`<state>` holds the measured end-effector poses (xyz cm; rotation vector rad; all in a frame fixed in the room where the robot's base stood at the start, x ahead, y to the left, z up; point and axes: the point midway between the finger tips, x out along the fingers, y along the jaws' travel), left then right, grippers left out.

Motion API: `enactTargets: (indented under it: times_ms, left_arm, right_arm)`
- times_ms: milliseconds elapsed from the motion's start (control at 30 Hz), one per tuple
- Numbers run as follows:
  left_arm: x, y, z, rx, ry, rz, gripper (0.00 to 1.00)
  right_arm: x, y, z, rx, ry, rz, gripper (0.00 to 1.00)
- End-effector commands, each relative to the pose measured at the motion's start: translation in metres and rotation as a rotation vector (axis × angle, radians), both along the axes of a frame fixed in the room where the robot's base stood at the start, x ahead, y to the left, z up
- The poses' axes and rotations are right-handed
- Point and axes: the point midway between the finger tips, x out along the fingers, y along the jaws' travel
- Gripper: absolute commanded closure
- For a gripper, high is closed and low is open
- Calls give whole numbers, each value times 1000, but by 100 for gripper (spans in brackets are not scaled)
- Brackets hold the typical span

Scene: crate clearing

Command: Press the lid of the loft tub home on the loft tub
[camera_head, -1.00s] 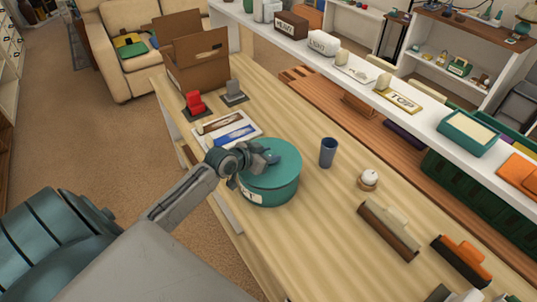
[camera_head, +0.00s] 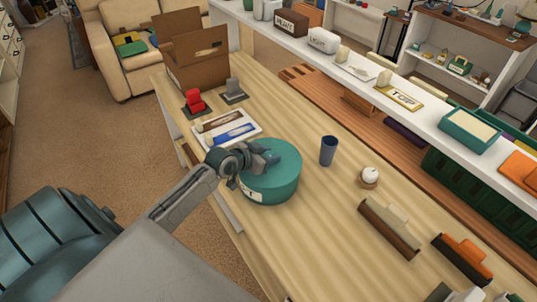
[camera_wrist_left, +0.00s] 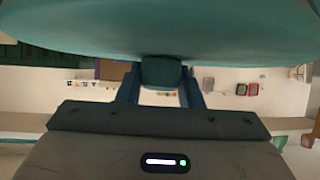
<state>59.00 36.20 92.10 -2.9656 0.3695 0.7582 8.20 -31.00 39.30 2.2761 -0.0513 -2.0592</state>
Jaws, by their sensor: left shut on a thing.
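The loft tub (camera_head: 277,190) is a round teal tub with a white label, upright near the table's left edge in the head view. Its teal lid (camera_head: 285,155) lies over the top; I cannot tell whether it is fully seated all round. My left gripper (camera_head: 263,161) is over the lid and shut on its knob. In the left wrist view the knob (camera_wrist_left: 161,72) sits between the two fingers, with the lid (camera_wrist_left: 230,30) across the top of the picture. My right gripper is not in view.
A blue cup (camera_head: 328,151) and a small pot with a white ball (camera_head: 370,176) stand right of the tub. A white tray (camera_head: 248,124) lies just behind it. A brown box (camera_head: 198,72) stands farther back.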

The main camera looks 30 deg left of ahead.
Motion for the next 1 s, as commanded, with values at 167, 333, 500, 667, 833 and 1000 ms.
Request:
enactTargets:
  times_ms: [167, 333, 500, 667, 833, 1000]
  left_arm:
    - [0, 0, 0, 0, 0, 0, 42]
    - [0, 0, 0, 0, 0, 0, 42]
    - [-3, 1, 1, 2, 1, 0, 42]
    - [-18, 5, 8, 6, 0, -2, 42]
    - [-42, 12, 21, 8, 2, -3, 42]
    - [-64, 17, 34, 8, 3, -2, 42]
  right_arm:
    - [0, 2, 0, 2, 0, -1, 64]
    - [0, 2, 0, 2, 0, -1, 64]
    - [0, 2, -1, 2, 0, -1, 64]
    - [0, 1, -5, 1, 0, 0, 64]
    - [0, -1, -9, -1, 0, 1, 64]
    - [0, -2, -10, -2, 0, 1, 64]
